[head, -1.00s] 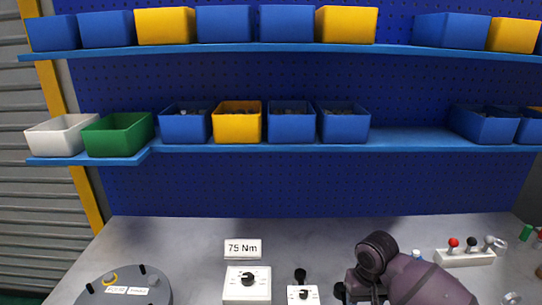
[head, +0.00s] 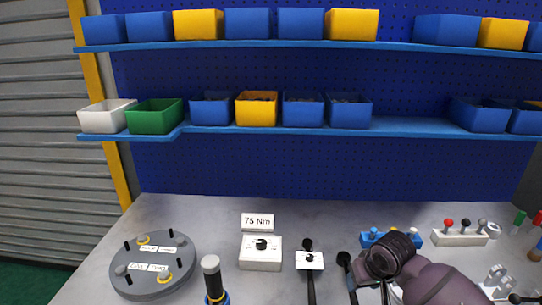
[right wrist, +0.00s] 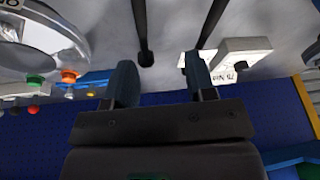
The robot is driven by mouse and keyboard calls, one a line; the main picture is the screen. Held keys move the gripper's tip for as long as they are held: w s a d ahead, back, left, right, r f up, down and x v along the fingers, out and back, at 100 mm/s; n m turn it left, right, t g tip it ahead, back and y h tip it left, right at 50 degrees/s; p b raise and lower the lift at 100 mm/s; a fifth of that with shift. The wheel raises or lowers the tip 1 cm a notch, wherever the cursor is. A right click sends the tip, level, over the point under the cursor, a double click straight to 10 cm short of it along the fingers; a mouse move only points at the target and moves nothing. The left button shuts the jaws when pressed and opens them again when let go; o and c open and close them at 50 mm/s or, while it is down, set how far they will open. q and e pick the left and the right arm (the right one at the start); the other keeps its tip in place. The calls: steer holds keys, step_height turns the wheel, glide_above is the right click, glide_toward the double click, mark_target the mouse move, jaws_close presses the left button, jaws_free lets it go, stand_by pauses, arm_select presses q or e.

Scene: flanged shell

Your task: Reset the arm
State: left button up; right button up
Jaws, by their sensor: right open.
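My right arm enters the head view at the bottom right, with its gripper (head: 372,292) pointing down over the bench (head: 215,212), partly cut off by the frame. In the right wrist view my right gripper (right wrist: 160,75) has its two fingers wide apart. Nothing is clamped between them; a dark rod shows beyond. My left gripper is not in view. A round grey flanged part (head: 190,262) with upright black pins and white labels lies at the bench's left, well apart from my right gripper.
A black-handled tool (head: 211,275) stands upright nearby. A blue holder (head: 414,236) and a lever box (head: 460,238) are at the right. Shelves (head: 410,128) with bins line the back.

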step_height(320, 180, up, 3)
steer(key=w+a+n+t+y, duration=0.2)
steer(key=w+t, duration=0.1)
steer(key=t, duration=0.3)
arm_select(q)
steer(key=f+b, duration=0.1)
steer(key=b, duration=0.1)
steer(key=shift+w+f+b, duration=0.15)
steer(key=shift+b, duration=0.2)
arm_select(e)
steer(key=s+d+f+m+h, duration=0.1)
steer(key=s+d+f, duration=0.1)
steer(key=s+f, duration=0.4)
steer(key=s+d+f+t+h, duration=0.1)
steer(key=s+f, duration=0.5)
steer(key=s, duration=0.6)
steer(key=s+d+f+m+t+h, duration=0.1)
steer(key=s+d+f, duration=0.3)
steer(key=s, duration=0.5)
steer(key=shift+s+f+m, duration=0.25)
steer(key=shift+f+m, duration=0.05)
steer(key=shift+f, duration=0.6)
steer(key=shift+d, duration=0.1)
